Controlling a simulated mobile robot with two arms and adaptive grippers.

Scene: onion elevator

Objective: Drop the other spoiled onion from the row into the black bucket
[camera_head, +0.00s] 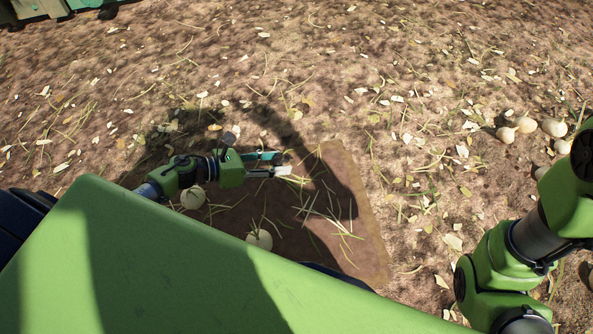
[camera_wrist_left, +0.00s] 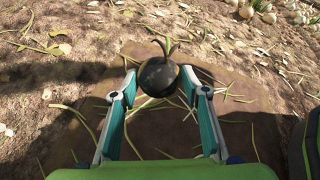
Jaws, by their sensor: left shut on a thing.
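My left gripper (camera_head: 284,163) is shut on a dark, nearly black round onion (camera_wrist_left: 158,76) with a dry stalk. In the head view the onion is hard to make out against the shadow. My right arm shows at the right of the head view, but its gripper is out of the picture. I cannot make out the black bucket in either view.
Two pale onions (camera_head: 193,198) (camera_head: 259,239) lie near my left arm. Several pale onions (camera_head: 526,124) lie at the right; several onions (camera_wrist_left: 268,17) also show at the wrist view's upper right. A green machine part (camera_head: 40,8) stands at the top left. Open, leaf-strewn soil lies between.

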